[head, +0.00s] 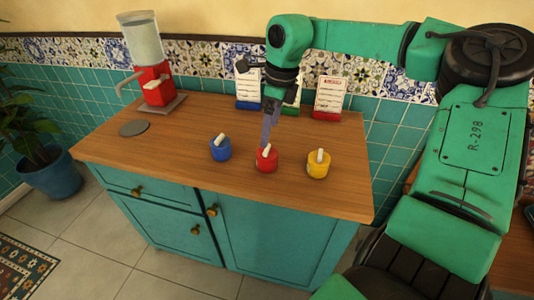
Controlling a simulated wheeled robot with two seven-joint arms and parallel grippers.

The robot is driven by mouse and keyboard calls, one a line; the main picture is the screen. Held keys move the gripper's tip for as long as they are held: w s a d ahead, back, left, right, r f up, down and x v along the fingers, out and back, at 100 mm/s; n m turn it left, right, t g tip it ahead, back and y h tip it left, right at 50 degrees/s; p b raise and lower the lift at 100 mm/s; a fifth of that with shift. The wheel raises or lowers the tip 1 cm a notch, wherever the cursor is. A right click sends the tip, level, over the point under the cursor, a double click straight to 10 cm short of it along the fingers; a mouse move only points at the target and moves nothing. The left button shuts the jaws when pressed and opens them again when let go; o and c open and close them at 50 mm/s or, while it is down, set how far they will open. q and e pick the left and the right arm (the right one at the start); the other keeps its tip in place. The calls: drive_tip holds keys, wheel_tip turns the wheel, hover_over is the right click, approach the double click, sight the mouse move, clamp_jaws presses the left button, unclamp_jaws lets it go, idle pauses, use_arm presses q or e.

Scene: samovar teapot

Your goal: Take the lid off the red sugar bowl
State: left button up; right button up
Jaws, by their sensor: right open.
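The red sugar bowl (266,162) stands upright on the wooden counter, between a blue bowl (220,150) and a yellow bowl (318,168). A pale handle shows on top of the red bowl, as on the other two. My right gripper (268,138) hangs just above and behind the red bowl, pointing down, open. Its fingers partly overlap the bowl's top in the picture, and I cannot tell whether they touch the handle. My left gripper is not in view.
A red dispenser with a clear tank (153,85) stands at the back left, with a grey disc (134,128) in front. Several cards in coloured stands, one red-based (328,98), line the back wall. The counter's (160,155) front left is clear.

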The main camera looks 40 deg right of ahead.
sight(268, 148)
drive_tip(key=f, duration=0.6)
drive_tip(key=shift+w+a+f, duration=0.2)
drive_tip(key=shift+w+f, duration=0.1)
drive_tip(key=shift+f, duration=0.05)
drive_tip(key=c, duration=1.3)
drive_tip(key=shift+r, duration=0.1)
